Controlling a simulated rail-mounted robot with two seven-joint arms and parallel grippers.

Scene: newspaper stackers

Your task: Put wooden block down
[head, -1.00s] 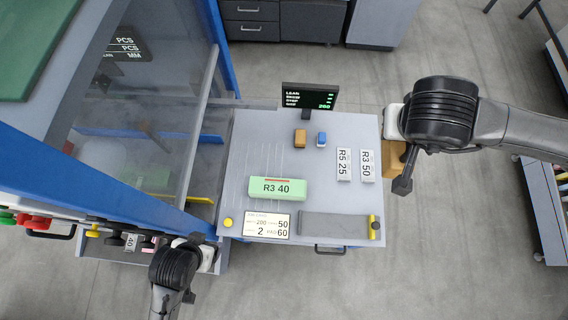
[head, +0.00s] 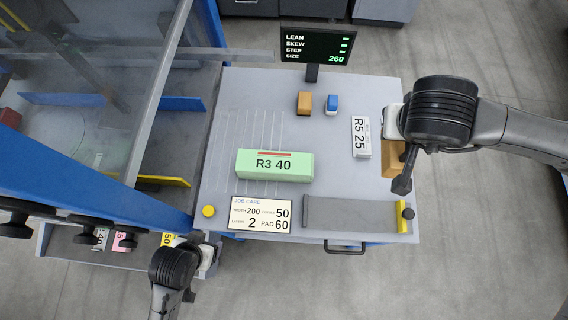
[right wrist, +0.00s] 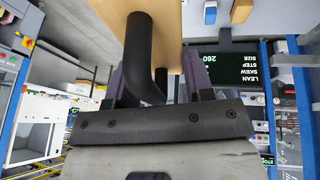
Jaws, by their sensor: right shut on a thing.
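My right gripper (head: 402,165) is at the right edge of the grey table top (head: 335,180), shut on a tan wooden block (head: 391,160). The black hand hides part of the block in the head view. In the right wrist view the tan block (right wrist: 105,14) fills the top middle, beyond the gripper's fingers. I cannot tell whether the block touches the table. My left gripper (head: 207,255) is off the table's front left corner, low in the head view. Its fingers are too small to judge.
On the table are a green R3 40 block (head: 274,165), a grey R5 25 block (head: 361,137), and small orange (head: 304,103) and blue (head: 332,104) pieces. A display (head: 316,46) stands behind. A job card (head: 261,214) and grey strip (head: 350,214) lie in front.

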